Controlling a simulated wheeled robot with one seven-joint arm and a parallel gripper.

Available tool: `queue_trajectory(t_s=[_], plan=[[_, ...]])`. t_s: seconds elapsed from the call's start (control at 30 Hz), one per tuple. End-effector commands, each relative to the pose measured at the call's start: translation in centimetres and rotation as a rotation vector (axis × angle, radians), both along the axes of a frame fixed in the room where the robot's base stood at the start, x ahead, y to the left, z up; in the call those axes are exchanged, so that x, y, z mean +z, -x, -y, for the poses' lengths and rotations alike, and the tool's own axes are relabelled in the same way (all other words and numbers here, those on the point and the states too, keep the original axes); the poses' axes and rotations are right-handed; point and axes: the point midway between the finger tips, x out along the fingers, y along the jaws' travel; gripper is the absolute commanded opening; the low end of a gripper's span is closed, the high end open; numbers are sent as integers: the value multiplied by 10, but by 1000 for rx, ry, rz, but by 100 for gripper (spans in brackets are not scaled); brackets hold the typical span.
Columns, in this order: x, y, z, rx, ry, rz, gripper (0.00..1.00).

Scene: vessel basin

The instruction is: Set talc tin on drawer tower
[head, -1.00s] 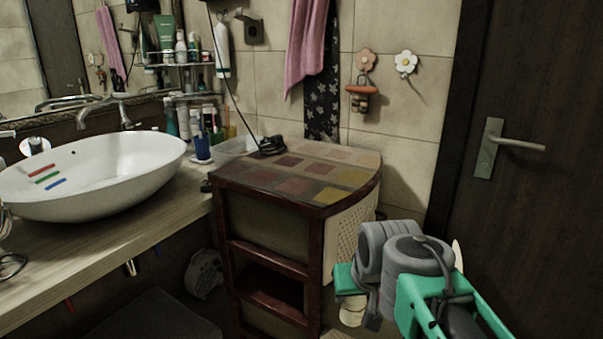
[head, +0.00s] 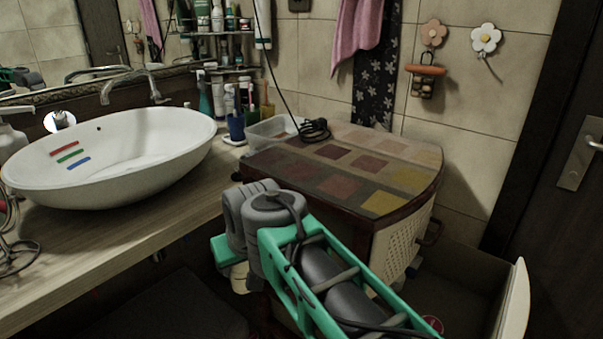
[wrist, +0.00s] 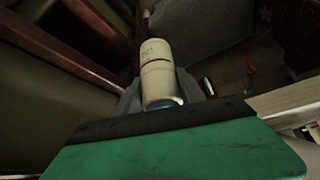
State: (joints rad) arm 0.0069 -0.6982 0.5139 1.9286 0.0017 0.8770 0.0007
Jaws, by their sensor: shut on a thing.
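The talc tin (wrist: 156,72) is a cream cylinder with a lid seam, gripped in my gripper (wrist: 165,98) in the wrist view. In the head view a bit of the tin (head: 239,277) shows below my gripper (head: 245,286), mostly hidden behind my wrist. My gripper is shut on it, in front of the drawer tower and below its top. The drawer tower (head: 337,165) has a patchwork top of brown, red and yellow squares and a perforated side panel. My arm covers much of its front.
The basin (head: 110,155) stands on the wooden counter (head: 150,225) to the left. A white curved panel (head: 514,300) stands at lower right.

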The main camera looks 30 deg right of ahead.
Motion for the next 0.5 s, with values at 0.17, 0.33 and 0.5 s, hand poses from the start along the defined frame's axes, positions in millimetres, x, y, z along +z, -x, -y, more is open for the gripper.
queue_trajectory(t_s=[0.17,0.33,0.5], plan=[[46,2,25,31,0,2,0],[129,19,71,151,0,2,0],[210,55,119,290,-1,0,0]])
